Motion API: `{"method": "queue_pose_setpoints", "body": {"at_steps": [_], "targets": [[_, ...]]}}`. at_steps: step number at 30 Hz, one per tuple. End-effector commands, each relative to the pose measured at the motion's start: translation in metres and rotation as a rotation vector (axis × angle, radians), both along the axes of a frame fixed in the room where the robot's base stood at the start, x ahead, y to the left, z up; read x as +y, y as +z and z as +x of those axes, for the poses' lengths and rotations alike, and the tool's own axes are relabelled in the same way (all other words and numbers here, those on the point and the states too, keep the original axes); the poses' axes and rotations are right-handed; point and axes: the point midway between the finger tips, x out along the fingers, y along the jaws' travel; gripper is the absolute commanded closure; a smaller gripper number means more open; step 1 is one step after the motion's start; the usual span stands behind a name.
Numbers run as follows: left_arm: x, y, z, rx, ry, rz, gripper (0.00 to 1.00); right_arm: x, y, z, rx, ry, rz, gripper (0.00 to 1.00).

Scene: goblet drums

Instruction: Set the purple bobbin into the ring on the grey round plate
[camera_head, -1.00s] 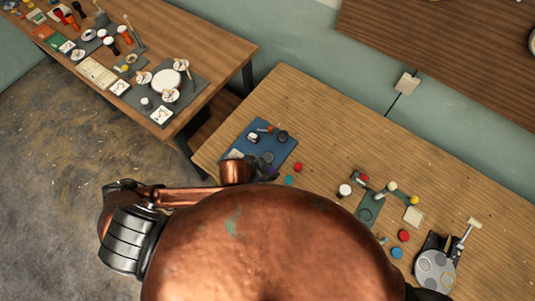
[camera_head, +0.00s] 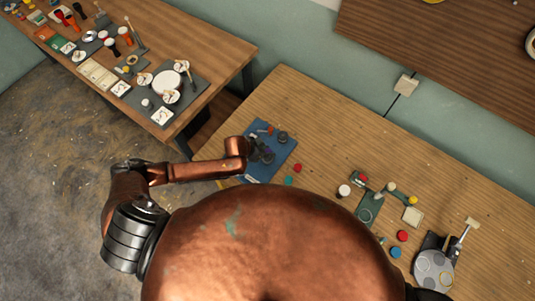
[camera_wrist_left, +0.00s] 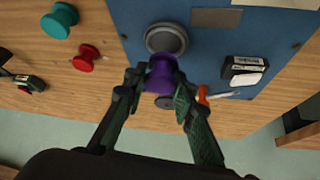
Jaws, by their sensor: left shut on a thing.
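The purple bobbin (camera_wrist_left: 160,75) is between the fingertips of my left gripper (camera_wrist_left: 158,84) in the left wrist view. The gripper is shut on it, over the near edge of the blue mat. In the head view, my left gripper (camera_head: 263,153) is small and dark over the blue mat, and I cannot make out the bobbin there. The grey round plate (camera_head: 430,264) lies at the lower right of the head view, with several round marks on it. A thin ring (camera_head: 446,279) seems to lie at its right side. My right gripper is not in view.
The blue mat (camera_wrist_left: 225,70) carries a grey round piece (camera_wrist_left: 167,40) just beyond the bobbin and a black-and-white block (camera_wrist_left: 243,72). A dark tool stands beside the plate.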

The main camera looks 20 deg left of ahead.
Motion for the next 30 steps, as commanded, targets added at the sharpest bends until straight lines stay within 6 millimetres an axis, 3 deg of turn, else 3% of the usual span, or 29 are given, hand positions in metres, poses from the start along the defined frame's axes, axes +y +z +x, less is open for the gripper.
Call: {"method": "queue_pose_setpoints", "body": {"at_steps": [6, 29, 30], "targets": [[-0.001, -0.023, -0.002, 0.003, -0.001, 0.0, 0.88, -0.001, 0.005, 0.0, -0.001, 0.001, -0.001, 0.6], [-0.002, -0.038, -0.004, 0.007, -0.003, 0.0, 0.88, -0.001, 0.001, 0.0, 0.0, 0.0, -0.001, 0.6], [-0.002, -0.039, -0.004, 0.008, -0.002, -0.001, 0.74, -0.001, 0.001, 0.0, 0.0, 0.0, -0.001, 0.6]]}}
